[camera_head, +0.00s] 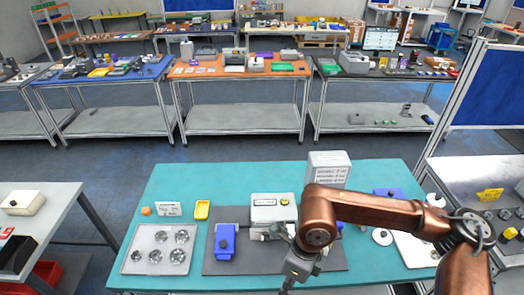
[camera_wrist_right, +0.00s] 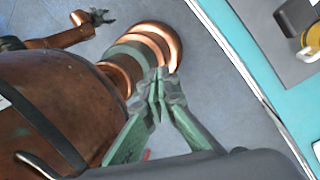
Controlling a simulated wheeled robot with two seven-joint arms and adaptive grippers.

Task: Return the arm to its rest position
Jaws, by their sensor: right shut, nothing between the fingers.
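My right arm (camera_head: 365,207) comes in from the right in the head view and reaches across the right half of the teal table (camera_head: 175,180). Its wrist points down over the table's front edge, and its fingertips are not clear there. In the right wrist view my right gripper (camera_wrist_right: 160,90) is shut and empty, its green fingers together. It points toward my own copper body and the grey floor. My left gripper (camera_wrist_right: 103,17) shows small and dark at the top left of that view. Whether it is open is unclear. It does not show in the head view.
A blue-panelled partition (camera_head: 492,88) and a side table stand to the right.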

